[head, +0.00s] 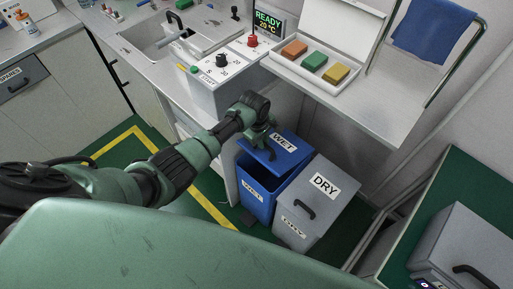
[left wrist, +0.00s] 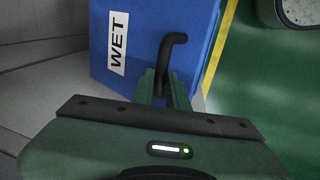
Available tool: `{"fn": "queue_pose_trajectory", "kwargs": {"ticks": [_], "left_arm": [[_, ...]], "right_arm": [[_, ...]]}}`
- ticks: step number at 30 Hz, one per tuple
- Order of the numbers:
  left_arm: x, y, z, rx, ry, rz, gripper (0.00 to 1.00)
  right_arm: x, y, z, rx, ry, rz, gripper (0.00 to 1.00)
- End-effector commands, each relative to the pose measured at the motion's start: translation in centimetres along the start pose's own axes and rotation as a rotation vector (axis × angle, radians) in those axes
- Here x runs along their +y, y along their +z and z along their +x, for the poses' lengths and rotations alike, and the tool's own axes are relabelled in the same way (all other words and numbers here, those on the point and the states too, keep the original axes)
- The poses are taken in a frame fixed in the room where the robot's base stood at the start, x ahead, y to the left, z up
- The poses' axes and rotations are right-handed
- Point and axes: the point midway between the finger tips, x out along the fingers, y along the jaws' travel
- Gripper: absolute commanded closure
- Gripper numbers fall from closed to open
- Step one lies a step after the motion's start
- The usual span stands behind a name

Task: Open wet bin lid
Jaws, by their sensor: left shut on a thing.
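The blue wet bin (head: 257,195) stands on the floor below the counter, with a "WET" label on its front. Its blue lid (head: 289,151) is tilted up, and a dark opening shows between lid and bin. My left gripper (head: 265,143) is at the lid's dark handle. In the left wrist view the lid (left wrist: 190,20) fills the upper middle, with its "WET" label to the left. There the gripper's fingers (left wrist: 165,88) are shut on the black bent handle (left wrist: 169,52). My right gripper is in neither view.
A grey dry bin (head: 318,200) with its lid down stands right beside the wet bin. Above is a counter with a white box (head: 330,40) of coloured blocks. A grey case (head: 465,250) sits on a green surface at the right. Green floor with a yellow line (head: 208,205) lies left.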

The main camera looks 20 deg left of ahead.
Motion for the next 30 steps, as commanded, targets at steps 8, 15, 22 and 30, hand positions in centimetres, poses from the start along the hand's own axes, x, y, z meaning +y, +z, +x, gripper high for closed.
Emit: {"fn": "queue_pose_trajectory", "kwargs": {"ticks": [8,15,22,30], "left_arm": [[3.9,0.3,-2.2,-0.003,0.02,0.001,1.0],[4.9,0.3,-2.7,-0.003,0.016,0.002,1.0],[5.0,0.4,-2.6,-0.004,0.013,0.002,1.0],[4.9,0.4,-2.6,-0.005,0.012,0.002,0.64]], "right_arm": [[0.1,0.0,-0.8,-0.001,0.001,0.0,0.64],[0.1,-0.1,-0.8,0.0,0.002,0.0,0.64],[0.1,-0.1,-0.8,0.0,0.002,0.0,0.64],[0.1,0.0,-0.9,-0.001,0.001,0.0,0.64]]}}
